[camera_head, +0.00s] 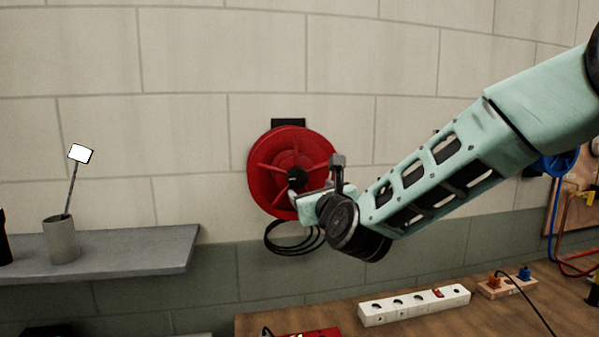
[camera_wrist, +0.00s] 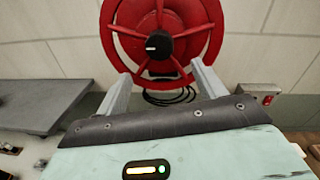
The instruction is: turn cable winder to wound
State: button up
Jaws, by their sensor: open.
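The cable winder is a red spoked reel (camera_head: 268,170) mounted on the block wall. A black knob (camera_head: 297,177) sits near its middle. Loops of black cable (camera_head: 283,240) hang below the reel. In the wrist view, the reel (camera_wrist: 213,25) fills the top middle, and its black knob (camera_wrist: 158,46) carries a white mark pointing left. My gripper (camera_wrist: 160,75) is open, with one finger on each side below the knob and nothing between them. In the head view, my gripper covers the reel's lower right; contact with the reel cannot be told.
A grey shelf (camera_head: 180,250) holding a cup (camera_head: 61,240) with a stick is at the left. A wooden bench (camera_head: 335,308) below carries a white power strip (camera_head: 413,305) and a red item (camera_head: 318,333). Blue and red hoses are at the far right.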

aim_at(299, 180)
jog(key=p+x, duration=0.4)
jog(key=x, duration=0.6)
jog(key=shift+p, duration=0.35)
jog(key=shift+f, duration=0.1)
jog(key=c, duration=1)
